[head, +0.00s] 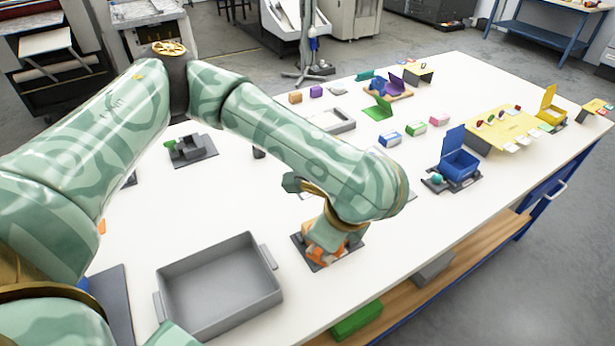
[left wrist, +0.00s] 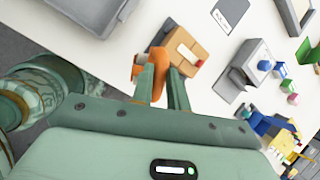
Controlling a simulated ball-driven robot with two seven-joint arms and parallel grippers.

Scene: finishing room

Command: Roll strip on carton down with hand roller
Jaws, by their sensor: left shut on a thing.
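In the left wrist view, the carton (left wrist: 188,48) is a small brown box with a pale strip on its upper face. An orange hand roller (left wrist: 157,60) is between the fingers of my left gripper (left wrist: 164,82), which is shut on it. The roller is right beside the carton; whether it touches the strip I cannot tell. In the head view, my left gripper (head: 325,242) points down over a dark mat (head: 348,252) near the table's front edge. It mostly hides the roller and carton there. My right gripper is not in view.
A grey tray (head: 262,296) stands left of the dark mat. A blue open box (head: 460,164) is to the right, with several small coloured blocks farther back. A yellow board (head: 500,130) lies at the far right.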

